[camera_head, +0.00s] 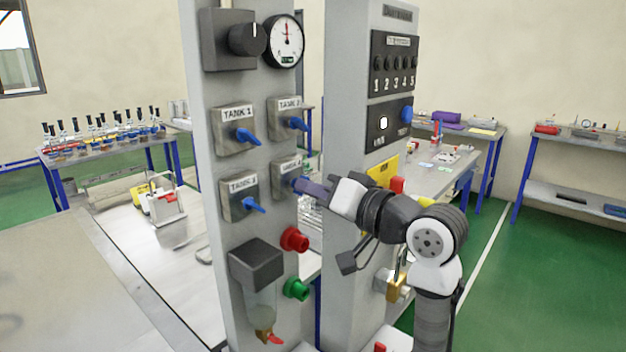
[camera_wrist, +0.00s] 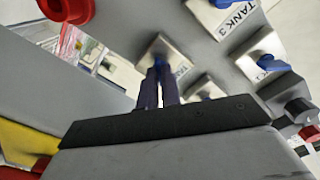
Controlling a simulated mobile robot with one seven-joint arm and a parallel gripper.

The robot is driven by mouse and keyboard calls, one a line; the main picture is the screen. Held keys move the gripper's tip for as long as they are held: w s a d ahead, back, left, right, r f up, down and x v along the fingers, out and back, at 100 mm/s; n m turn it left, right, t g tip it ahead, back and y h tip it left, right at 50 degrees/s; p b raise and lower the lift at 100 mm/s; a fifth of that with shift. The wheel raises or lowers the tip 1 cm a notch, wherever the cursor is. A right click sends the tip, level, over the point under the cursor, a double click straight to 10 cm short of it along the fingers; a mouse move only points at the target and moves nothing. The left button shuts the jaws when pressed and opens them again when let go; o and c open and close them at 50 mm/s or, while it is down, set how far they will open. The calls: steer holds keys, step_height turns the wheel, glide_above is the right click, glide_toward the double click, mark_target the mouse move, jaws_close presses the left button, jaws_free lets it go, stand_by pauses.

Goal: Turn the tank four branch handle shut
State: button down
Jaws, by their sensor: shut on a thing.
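The tank four branch valve (camera_head: 286,178) is a grey block with a partly readable label, at the lower right of the group of tank valves on the grey column. My gripper (camera_head: 302,186) reaches it from the right and is shut on its blue handle. In the wrist view my gripper's two dark fingers (camera_wrist: 158,82) meet at the valve plate (camera_wrist: 162,52). Only a bit of the blue handle (camera_wrist: 158,63) shows between the fingertips, so its angle cannot be told.
The tank 3 handle (camera_head: 254,205), tank 1 handle (camera_head: 246,136) and tank 2 handle (camera_head: 297,124) are close by. A red knob (camera_head: 294,240) and a green knob (camera_head: 296,289) stick out below. A second grey column (camera_head: 345,100) stands right of the valves, behind my arm.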

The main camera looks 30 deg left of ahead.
steer(key=shift+r+m+p, duration=0.1)
steer(key=shift+m+p, duration=0.25)
steer(key=shift+m, duration=0.35)
steer(key=c, duration=1.6)
jaws_free()
steer(key=s+d+b, duration=0.2)
steer(key=d+b, duration=0.2)
steer(key=d, duration=0.9)
steer(key=shift+d, duration=0.35)
steer(key=shift+d, duration=0.1)
